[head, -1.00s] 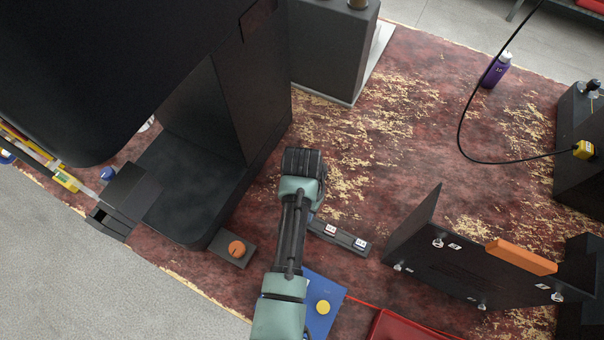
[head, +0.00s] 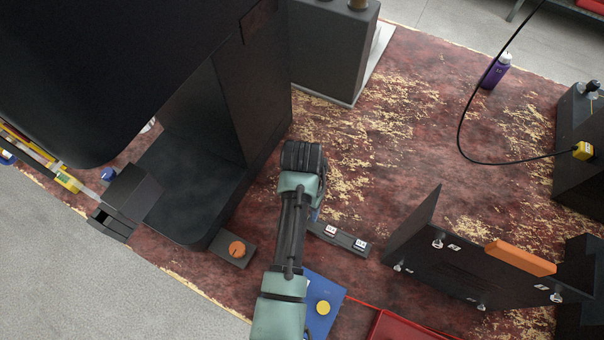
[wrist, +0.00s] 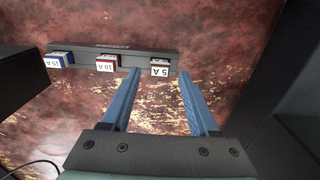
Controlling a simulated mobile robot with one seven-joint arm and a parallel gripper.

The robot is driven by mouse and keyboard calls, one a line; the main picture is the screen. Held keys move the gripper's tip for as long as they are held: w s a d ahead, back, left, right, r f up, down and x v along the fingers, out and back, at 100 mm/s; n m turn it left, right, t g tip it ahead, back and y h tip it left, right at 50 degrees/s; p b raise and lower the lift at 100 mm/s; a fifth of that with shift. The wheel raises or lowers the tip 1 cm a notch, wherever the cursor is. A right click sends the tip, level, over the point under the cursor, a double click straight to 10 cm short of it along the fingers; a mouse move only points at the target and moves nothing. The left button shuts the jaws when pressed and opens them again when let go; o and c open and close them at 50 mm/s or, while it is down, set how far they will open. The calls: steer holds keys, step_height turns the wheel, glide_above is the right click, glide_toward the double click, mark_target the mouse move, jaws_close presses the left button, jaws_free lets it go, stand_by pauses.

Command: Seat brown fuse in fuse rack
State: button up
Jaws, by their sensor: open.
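The fuse rack (wrist: 132,60) is a long grey bar across the upper middle of the wrist view. It also shows beside my arm in the head view (head: 346,240). The brown fuse (wrist: 160,67), labelled 5 A, is at the rack's right end; I cannot tell how deep it sits. A red 10 A fuse (wrist: 106,62) and a blue 15 A fuse (wrist: 59,60) are further left along the rack. My gripper (wrist: 159,74) is open, its blue fingertips on either side of the brown fuse with gaps visible. In the head view my arm hides that rack end.
A tall black machine (head: 200,120) stands left of my arm. A slanted black panel with an orange bar (head: 520,257) stands at the right. A blue plate with a yellow knob (head: 322,307) and a red tray (head: 405,328) lie near the bottom.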

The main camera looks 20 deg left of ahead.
step_height(320, 180, up, 10)
steer(key=shift+p, duration=0.35)
stand_by(0.4)
